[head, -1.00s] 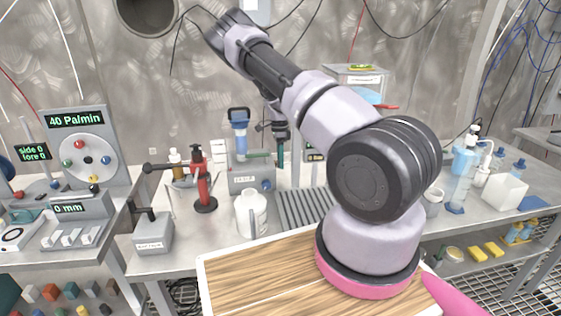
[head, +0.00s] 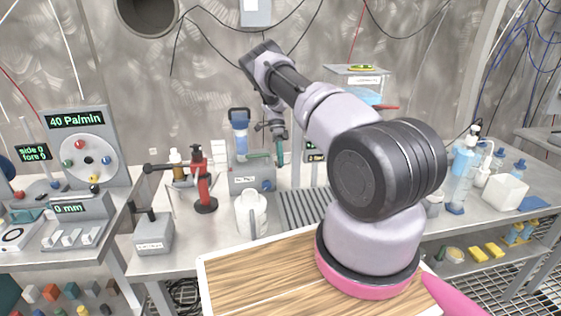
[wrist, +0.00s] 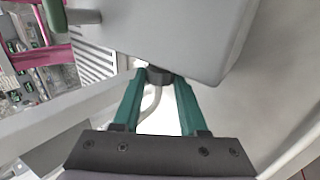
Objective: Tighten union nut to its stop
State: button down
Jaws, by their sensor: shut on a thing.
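The union nut (wrist: 158,76) looks like a short black collar against the edge of a grey housing (wrist: 190,40) in the wrist view. My gripper (wrist: 157,82) has its two teal fingers closed on it, one on each side. A pale curved tube (wrist: 152,105) shows between the fingers beyond the nut.
A red stand (head: 203,182) with a black side handle is left of the box. A white bottle (head: 251,214) stands in front, beside a ribbed grey plate (head: 303,208). A readout panel (head: 76,140) is at the left, and bottles and a white tub (head: 505,192) at the right.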

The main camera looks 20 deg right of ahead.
jog(key=shift+c, duration=2.2)
grip_release()
jog(key=v, duration=1.1)
